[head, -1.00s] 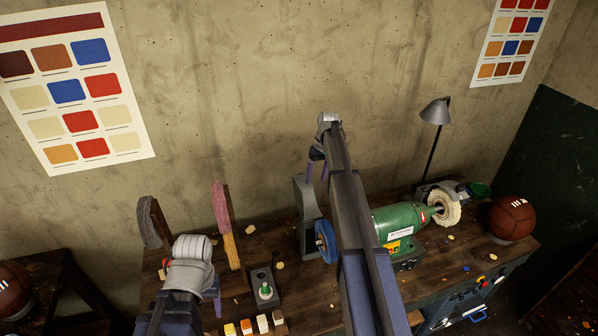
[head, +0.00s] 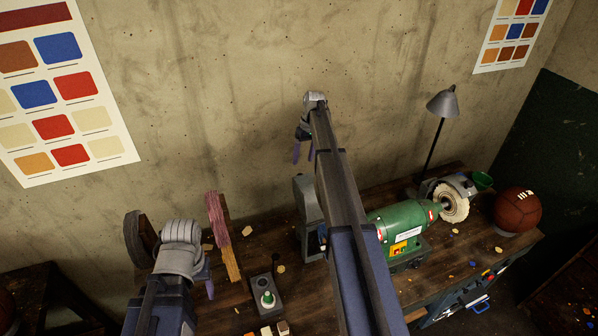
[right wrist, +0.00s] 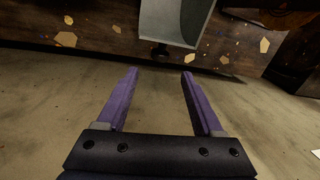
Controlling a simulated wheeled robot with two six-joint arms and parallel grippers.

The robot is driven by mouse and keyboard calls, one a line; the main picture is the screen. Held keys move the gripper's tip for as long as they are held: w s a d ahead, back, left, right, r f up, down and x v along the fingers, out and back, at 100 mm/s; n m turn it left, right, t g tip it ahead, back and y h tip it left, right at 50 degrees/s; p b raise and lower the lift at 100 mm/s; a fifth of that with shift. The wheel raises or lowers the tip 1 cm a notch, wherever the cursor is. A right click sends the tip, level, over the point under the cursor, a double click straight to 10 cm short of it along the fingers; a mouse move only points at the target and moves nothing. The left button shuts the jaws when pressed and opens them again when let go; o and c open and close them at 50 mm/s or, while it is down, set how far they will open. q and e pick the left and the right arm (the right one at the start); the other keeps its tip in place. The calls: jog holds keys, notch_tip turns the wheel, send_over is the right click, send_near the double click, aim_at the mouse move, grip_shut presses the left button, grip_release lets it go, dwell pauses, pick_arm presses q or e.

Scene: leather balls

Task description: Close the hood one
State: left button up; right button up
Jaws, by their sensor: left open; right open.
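A green bench grinder (head: 402,222) stands on the workbench. A grey hood (head: 307,200) stands upright at its left end, partly hidden by my right arm. Another grey hood (head: 460,184) sits by the pale buffing wheel (head: 454,206) at the right end. My right gripper (head: 303,153) is open and empty, above and behind the left hood and apart from it. In the right wrist view, its spread fingers (right wrist: 158,82) have a grey hood-like part (right wrist: 176,22) beyond them. My left gripper (head: 209,278) is open over the left part of the bench, with nothing visible in it.
A pink-topped wooden paddle (head: 222,235) and a small stand with a green-and-white piece (head: 266,297) are near my left gripper. A lamp (head: 442,105) and a brown ball (head: 517,210) are at the right. The concrete wall (head: 220,100) is close behind my right gripper.

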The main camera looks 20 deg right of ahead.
jog(key=shift+a+f+b, duration=0.2)
jog(key=shift+f+b, duration=1.05)
jog(key=shift+f, duration=0.05)
jog(key=shift+a+f+b, duration=0.25)
jog(key=shift+f+b, duration=1.05)
jog(key=shift+a+f+b, duration=0.2)
jog(key=shift+f+b, duration=1.05)
jog(key=shift+f, duration=0.05)
grip_shut()
